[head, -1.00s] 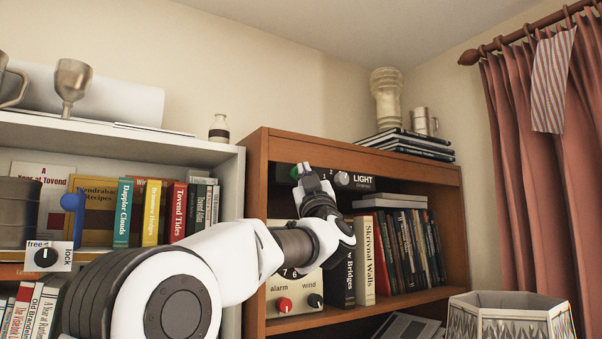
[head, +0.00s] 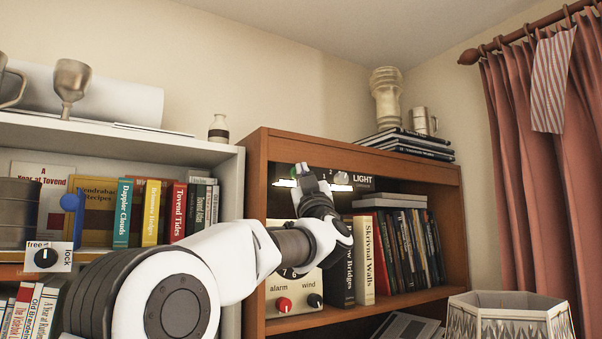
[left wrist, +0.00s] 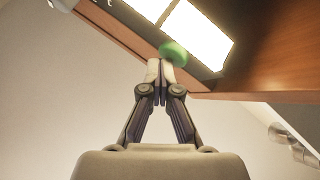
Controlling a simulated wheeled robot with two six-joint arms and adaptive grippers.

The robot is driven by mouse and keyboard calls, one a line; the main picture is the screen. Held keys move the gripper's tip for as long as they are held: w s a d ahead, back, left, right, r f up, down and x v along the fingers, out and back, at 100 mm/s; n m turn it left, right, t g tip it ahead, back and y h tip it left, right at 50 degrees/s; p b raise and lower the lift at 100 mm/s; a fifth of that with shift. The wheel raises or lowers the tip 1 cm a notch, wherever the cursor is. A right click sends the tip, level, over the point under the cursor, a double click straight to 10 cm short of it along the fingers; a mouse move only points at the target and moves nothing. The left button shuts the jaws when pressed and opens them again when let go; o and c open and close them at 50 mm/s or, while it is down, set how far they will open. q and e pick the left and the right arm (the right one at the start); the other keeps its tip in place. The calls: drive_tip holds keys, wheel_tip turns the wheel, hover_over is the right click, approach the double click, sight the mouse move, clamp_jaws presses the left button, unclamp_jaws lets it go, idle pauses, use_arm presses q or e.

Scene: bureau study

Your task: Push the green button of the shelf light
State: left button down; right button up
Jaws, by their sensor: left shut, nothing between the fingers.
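The shelf light's dark panel, with the word LIGHT (head: 363,181), sits under the top board of the brown bookcase. Its strip is lit bright white, and it also glows in the left wrist view (left wrist: 200,36). The green button (left wrist: 174,53) shows at the fingertips of my left gripper (left wrist: 160,68), which look to be touching it or very close. My left gripper (head: 306,169) is shut and empty, reaching up in front of the panel and partly hiding it in the head view. My right gripper is not in view.
A brown bookcase (head: 360,158) holds books and an alarm box with knobs (head: 295,297). A white shelf (head: 110,130) with books stands left. A lampshade (head: 510,315) is at the lower right, and curtains (head: 540,170) hang at the right.

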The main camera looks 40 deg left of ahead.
use_arm(q)
drive_tip(key=shift+d, duration=0.2)
drive_tip(key=s+d+b, duration=0.1)
drive_tip(key=s+d, duration=0.1)
drive_tip(key=d, duration=0.3)
drive_tip(key=shift+s+d, duration=0.2)
drive_tip(key=shift+d, duration=0.05)
drive_tip(key=shift+a+f, duration=0.1)
idle(0.5)
